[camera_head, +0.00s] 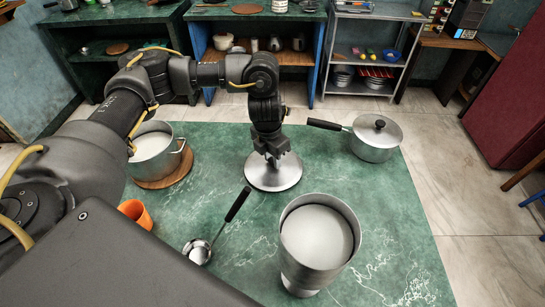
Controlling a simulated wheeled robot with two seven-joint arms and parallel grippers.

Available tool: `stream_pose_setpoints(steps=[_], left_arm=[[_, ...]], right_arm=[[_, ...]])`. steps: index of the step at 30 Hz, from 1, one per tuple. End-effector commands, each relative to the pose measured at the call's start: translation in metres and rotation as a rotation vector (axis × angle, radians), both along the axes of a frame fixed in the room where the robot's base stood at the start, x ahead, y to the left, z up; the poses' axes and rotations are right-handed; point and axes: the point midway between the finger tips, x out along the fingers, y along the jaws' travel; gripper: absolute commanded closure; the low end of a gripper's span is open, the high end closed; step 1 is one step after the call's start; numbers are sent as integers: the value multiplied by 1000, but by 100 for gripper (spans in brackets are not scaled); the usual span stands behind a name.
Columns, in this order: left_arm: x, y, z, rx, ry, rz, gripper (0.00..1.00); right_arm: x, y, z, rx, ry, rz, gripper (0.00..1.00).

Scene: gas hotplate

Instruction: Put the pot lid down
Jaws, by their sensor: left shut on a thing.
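The pot lid (273,178) is a round silver disc, roughly level, over the back middle of the green marbled table (215,145). My left gripper (272,158) points straight down and is shut on the lid's knob, which the fingers hide. I cannot tell whether the lid touches the table or hangs just above it. An open steel pot (153,150) with pale contents stands on a round wooden board (165,182) to the left of the lid. My right gripper is not in view.
A lidded saucepan (375,140) stands at the back right, its black handle pointing left. A tall metal container (300,277) with pale contents stands in front. A ladle (197,252) lies front left of the lid, near an orange cup (136,212). Shelves (330,75) stand behind.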

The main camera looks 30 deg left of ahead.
Motion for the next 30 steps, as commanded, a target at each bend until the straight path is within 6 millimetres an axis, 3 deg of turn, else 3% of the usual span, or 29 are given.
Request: stream_pose_setpoints(steps=[10,11,15,26,30], left_arm=[[0,0,-3,0,-1,-1,97],[0,0,-3,0,-1,-1,70],[0,0,-2,0,-1,-1,52],[1,0,3,0,-3,-1,51],[1,1,23,1,-8,-2,51]], right_arm=[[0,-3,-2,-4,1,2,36],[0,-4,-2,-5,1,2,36],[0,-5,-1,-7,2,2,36],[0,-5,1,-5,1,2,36],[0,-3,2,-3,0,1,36]])
